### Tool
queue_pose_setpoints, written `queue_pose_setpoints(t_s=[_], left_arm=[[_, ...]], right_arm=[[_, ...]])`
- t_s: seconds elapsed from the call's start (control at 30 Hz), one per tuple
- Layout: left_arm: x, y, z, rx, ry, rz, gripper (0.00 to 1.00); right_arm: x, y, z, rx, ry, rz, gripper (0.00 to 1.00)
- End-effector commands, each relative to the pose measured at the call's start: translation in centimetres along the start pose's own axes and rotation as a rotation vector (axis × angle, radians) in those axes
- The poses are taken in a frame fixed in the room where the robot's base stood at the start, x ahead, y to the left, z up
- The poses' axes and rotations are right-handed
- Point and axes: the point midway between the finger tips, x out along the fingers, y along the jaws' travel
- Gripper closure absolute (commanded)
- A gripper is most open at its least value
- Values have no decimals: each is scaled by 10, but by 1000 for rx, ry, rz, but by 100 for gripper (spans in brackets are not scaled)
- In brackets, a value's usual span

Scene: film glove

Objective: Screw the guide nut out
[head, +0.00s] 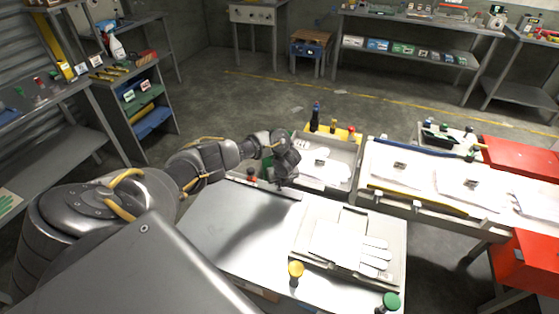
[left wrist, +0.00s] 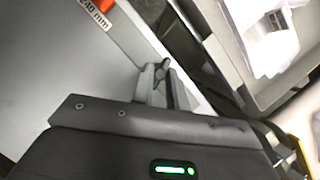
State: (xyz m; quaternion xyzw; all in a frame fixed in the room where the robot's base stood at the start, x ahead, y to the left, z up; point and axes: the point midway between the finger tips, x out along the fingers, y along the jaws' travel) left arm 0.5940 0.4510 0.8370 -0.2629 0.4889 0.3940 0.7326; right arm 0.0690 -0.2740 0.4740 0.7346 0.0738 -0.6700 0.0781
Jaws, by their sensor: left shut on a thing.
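My left gripper (head: 284,182) is at the far edge of the grey machine table (head: 225,220), in the head view. In the left wrist view its fingers (left wrist: 162,88) are shut on a small dark grey part (left wrist: 162,68), which appears to be the guide nut. The fingers hide most of it, and its thread cannot be seen. In the head view the wrist covers the nut. A red-marked black part (head: 251,174) stands just left of the gripper. My right gripper is not in view.
A white glove shape (head: 350,245) lies on a plate on the table. A yellow knob (head: 296,270) and a green knob (head: 390,301) stand at the front.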

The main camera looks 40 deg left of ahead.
Motion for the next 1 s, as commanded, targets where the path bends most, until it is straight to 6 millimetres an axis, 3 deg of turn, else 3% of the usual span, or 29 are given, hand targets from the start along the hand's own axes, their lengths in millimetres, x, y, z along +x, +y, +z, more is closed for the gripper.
queue_pose_setpoints(t_s=[0.2,0.47,1.0], left_arm=[[-1,-2,-2,-186,5,82,100],[1,-4,-2,-415,5,176,100],[6,-7,-2,-883,6,371,100]], right_arm=[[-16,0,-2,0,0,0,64],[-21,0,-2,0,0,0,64],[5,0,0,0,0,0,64]])
